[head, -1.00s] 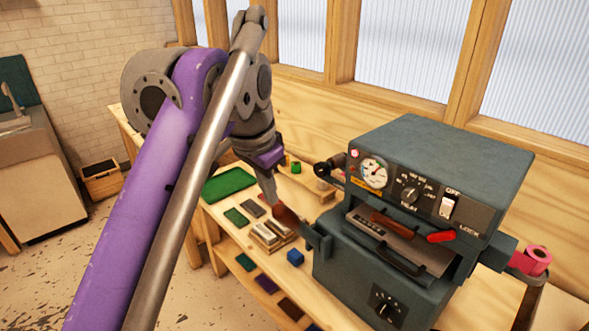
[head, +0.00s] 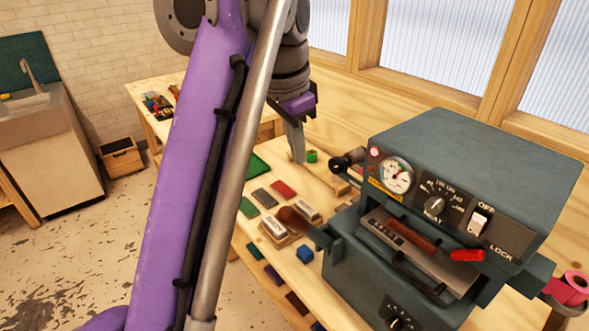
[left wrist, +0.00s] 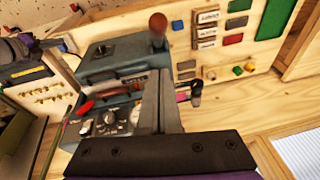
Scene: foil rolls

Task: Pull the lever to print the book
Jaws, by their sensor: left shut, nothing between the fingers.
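The blue-grey press (head: 475,160) stands on the wooden workbench, with a gauge, dials and a switch on its front. A lever with a brown knob (head: 291,217) sticks out from its left side; the knob also shows in the left wrist view (left wrist: 157,24). A black-knobbed handle (head: 345,162) is further back. A red-tipped handle (head: 467,255) and a brown handle (head: 413,235) are at the front. My left gripper (head: 296,155) is shut and empty, behind the brown knob and apart from it in the head view. Its fingers (left wrist: 158,100) show closed in the left wrist view. My right gripper is not in view.
Small coloured blocks and foil pieces (head: 283,188) lie on the bench left of the press. A pink roll (head: 572,288) is at its right. A sink (head: 45,150) and wooden box (head: 121,155) stand at far left. The windowed wall closes off the back.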

